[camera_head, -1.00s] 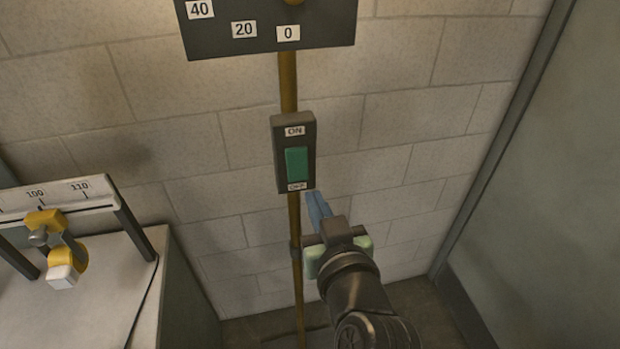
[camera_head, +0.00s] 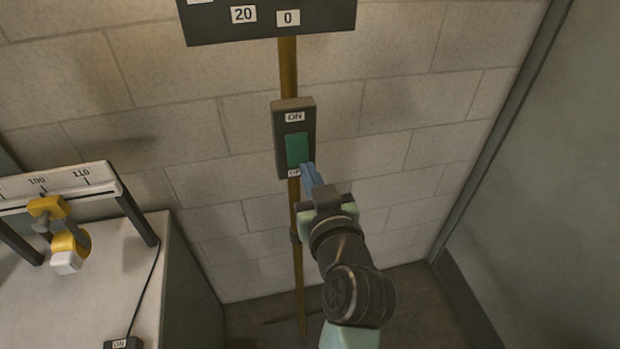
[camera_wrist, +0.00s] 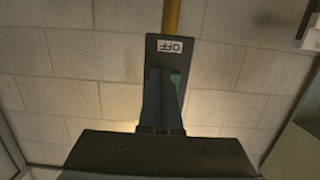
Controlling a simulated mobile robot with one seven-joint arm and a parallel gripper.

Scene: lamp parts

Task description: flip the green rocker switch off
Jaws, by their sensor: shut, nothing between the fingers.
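The green rocker switch (camera_head: 298,149) sits in a dark upright box (camera_head: 281,135) on a brass pole, with an ON label above it and an OFF label (camera_wrist: 171,46) below it. In the head view the OFF label is partly covered by my fingers. My gripper (camera_head: 309,168) is shut and empty, with its blue fingertips at the lower end of the rocker. I cannot tell whether they touch it. In the wrist view the fingers (camera_wrist: 162,75) point at the box, and only a sliver of green (camera_wrist: 176,78) shows beside them.
A dark plate with number labels (camera_head: 266,30) is on the pole above the switch. At left, a pale cabinet (camera_head: 120,285) carries a scale rail (camera_head: 60,188) with a yellow slider (camera_head: 68,240). A brick wall stands behind; a grey panel (camera_head: 555,190) is at right.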

